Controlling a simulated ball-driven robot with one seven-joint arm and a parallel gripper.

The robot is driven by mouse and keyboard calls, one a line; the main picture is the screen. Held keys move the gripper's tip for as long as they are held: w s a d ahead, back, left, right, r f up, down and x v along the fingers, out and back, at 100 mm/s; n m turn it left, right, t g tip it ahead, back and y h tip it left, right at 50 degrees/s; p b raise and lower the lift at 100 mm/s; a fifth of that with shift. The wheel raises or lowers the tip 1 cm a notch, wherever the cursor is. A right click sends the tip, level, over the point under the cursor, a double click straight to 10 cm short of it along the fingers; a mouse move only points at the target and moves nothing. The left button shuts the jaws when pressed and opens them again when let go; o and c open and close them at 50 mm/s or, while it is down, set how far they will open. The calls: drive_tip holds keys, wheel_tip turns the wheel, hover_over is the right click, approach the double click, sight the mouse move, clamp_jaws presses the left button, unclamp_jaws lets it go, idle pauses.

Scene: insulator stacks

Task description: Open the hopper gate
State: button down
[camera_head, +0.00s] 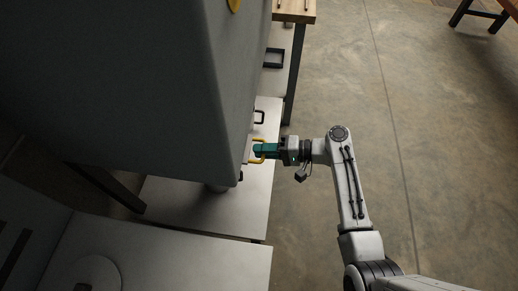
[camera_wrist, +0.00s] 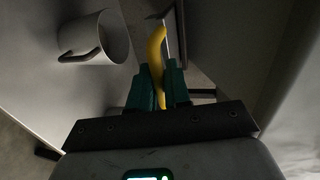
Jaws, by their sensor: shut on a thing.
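The hopper (camera_head: 150,90) is the large grey body over the left of the head view. A yellow handle (camera_head: 257,161) sticks out at its lower right edge. It also shows in the wrist view as a curved yellow bar (camera_wrist: 157,48) running between the fingers. My gripper (camera_head: 261,151) has teal fingers and is shut on this handle; in the wrist view the fingers (camera_wrist: 159,88) stand on both sides of it. The gate plate itself is mostly hidden beneath the hopper, so I cannot tell how far it is open.
A pale table (camera_head: 250,215) stands under the hopper. A grey cylinder (camera_wrist: 112,38) with a dark handle shows at the wrist view's upper left. A dark loop handle (camera_head: 260,117) is just beyond my gripper. A wooden-topped bench (camera_head: 296,10) stands farther back. Open concrete floor (camera_head: 440,140) lies to the right.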

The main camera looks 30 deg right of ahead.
drive_tip(key=f+v, duration=0.1)
drive_tip(key=v, duration=0.5)
drive_tip(key=shift+s+d+f, duration=0.15)
drive_tip(key=shift+d, duration=0.05)
drive_tip(key=c, duration=1.3)
unclamp_jaws()
drive_tip(key=shift+d, duration=0.1)
drive_tip(key=v, duration=1)
drive_tip(key=shift+s+d, duration=0.2)
drive_tip(key=shift+s, duration=0.05)
